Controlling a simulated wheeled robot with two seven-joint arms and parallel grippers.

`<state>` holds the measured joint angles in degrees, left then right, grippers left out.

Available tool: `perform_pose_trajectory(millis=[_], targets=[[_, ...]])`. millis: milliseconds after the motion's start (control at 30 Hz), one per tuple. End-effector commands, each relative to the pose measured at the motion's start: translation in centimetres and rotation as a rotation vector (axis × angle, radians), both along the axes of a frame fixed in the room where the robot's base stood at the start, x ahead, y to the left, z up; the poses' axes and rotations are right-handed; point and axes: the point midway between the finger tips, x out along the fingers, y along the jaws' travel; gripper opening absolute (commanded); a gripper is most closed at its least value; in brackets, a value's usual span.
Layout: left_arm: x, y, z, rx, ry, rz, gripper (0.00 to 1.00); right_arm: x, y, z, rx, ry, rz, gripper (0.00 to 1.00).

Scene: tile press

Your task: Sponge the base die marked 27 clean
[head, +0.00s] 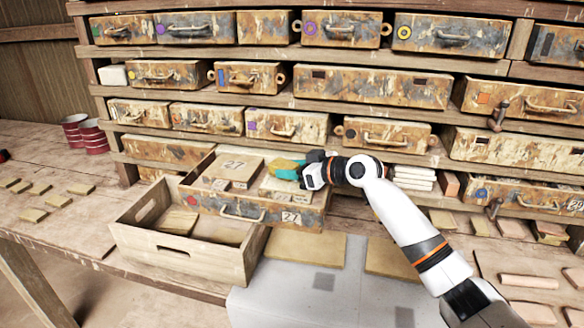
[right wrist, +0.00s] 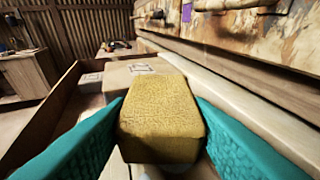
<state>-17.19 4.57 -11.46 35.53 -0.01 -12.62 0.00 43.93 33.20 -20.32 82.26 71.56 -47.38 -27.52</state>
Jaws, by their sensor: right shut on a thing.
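A drawer (head: 240,212) stands pulled out of the rack, with a 27 label (head: 291,217) on its front. In it lies a pale wooden block marked 27 (head: 236,165), and a second pale block (head: 275,187) sits at its right. A labelled block (right wrist: 140,68) also shows behind the sponge in the right wrist view. My right gripper (head: 289,168) is above the drawer's right part, its teal fingers shut on a yellow sponge (right wrist: 160,115). Whether the sponge touches a block is unclear. The sponge hides what lies under it. My left gripper is out of view.
A wooden crate (head: 122,226) stands in front of the drawer at the left, with a small tan piece inside. Closed, stained drawers (head: 373,86) fill the rack behind. Red tins (head: 92,136) and loose tan tiles (head: 33,215) are on the left bench. Flat boards lie on the grey surface (head: 290,300).

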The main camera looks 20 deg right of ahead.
Motion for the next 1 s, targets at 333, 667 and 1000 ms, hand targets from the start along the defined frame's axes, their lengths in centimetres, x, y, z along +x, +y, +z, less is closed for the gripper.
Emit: perform_pose_trajectory(millis=[333,667,1000], targets=[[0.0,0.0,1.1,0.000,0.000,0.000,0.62,-1.5,1.2,-0.3,-0.001,0.012,0.005,0.25],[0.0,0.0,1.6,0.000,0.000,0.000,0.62,-1.9,1.4,-0.1,-0.001,0.010,0.007,0.25],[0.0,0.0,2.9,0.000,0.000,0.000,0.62,-3.5,2.7,0.0,-0.001,0.009,0.006,0.25]])
